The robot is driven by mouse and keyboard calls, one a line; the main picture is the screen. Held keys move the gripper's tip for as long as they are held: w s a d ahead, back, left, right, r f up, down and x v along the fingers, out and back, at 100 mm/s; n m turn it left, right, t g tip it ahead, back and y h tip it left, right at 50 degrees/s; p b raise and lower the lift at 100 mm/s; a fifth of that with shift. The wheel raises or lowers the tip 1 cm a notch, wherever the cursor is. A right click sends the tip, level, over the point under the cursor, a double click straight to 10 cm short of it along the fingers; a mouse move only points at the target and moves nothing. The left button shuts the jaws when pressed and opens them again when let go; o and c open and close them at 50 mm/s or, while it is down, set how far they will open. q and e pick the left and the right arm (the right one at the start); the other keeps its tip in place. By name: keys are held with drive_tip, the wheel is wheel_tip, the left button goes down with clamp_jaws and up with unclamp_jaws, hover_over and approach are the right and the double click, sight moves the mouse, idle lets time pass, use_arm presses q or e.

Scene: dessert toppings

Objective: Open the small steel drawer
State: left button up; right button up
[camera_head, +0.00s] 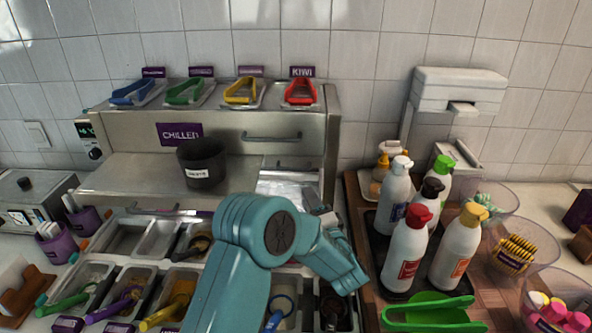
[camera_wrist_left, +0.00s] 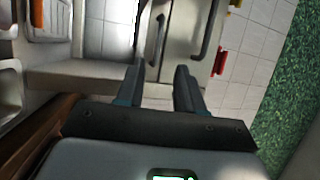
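The steel chilled cabinet (camera_head: 225,130) stands against the tiled wall. Its front has an upper bar handle (camera_head: 271,137) and a lower handle (camera_head: 277,165), which looks like the small drawer's; the arm and cabinet shelf leave little of that drawer visible. In the left wrist view, the lower handle (camera_wrist_left: 157,38) is just beyond my left gripper (camera_wrist_left: 157,88), and the upper handle (camera_wrist_left: 208,28) is farther right. The gripper's two dark fingers are apart with nothing between them. The right gripper is not visible.
A black pot (camera_head: 203,162) stands on the cabinet's ledge, left of the handles. Topping trays (camera_head: 128,238) lie in front. Sauce bottles (camera_head: 407,252) crowd a wooden board right of my arm. Colored tongs (camera_head: 240,91) rest on the cabinet top.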

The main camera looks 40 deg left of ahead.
use_arm(q)
drive_tip(key=p+x, duration=0.2)
drive_tip(key=x, duration=0.8)
drive_tip(key=shift+w, duration=0.2)
drive_tip(key=shift+a+r, duration=0.1)
drive_tip(key=shift+a, duration=0.05)
drive_tip(key=shift+c, duration=1.2)
clamp_jaws()
drive_tip(key=shift+w, duration=0.1)
